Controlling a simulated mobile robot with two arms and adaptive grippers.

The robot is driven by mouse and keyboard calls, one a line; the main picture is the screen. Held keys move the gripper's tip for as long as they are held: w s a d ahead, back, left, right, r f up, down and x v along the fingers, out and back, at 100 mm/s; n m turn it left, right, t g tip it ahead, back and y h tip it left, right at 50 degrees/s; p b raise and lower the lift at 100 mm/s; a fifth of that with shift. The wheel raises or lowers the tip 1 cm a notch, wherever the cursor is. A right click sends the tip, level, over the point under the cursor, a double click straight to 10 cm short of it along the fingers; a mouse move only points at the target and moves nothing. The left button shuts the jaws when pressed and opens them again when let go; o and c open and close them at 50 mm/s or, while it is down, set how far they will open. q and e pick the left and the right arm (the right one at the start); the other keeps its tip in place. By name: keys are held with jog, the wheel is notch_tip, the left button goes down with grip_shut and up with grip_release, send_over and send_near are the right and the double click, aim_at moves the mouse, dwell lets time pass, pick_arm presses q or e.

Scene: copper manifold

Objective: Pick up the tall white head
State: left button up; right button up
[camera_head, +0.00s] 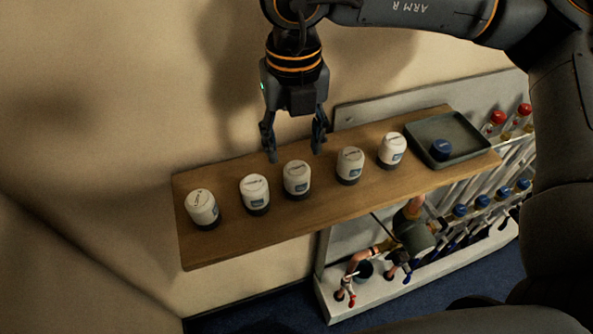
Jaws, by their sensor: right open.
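Several white heads with dark bases stand upright in a row on the wooden shelf (245,229): one at the far left (201,207), one to its right (255,190), one in the middle (297,178), one right of the middle (350,163) and one near the tray (391,149). They look alike in size, and I cannot tell for certain which is the tall one. My right gripper (294,153) points down with its fingers spread, empty, just above and behind the middle head. I cannot tell whether the fingertips reach beside its top. My left gripper is not in view.
A grey tray (462,124) with a dark blue cap (441,149) inside sits at the shelf's right end. Below and right are copper pipes with valves (412,228) and a rack with red and blue caps. A beige wall rises behind the shelf.

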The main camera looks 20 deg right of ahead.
aim_at(297, 168)
jog(key=shift+s+f+p, duration=0.15)
jog(key=shift+f+p, duration=0.3)
jog(key=shift+f, duration=0.5)
jog(key=f, duration=0.1)
jog(key=f+p, duration=0.1)
jog(key=f, duration=0.1)
jog(key=shift+s+d+f+p, duration=0.1)
jog(key=shift+s+f+p, duration=0.2)
jog(key=shift+s, duration=0.1)
jog(key=shift+f, duration=0.3)
jog(key=shift+w+f, duration=0.1)
jog(key=c, duration=1)
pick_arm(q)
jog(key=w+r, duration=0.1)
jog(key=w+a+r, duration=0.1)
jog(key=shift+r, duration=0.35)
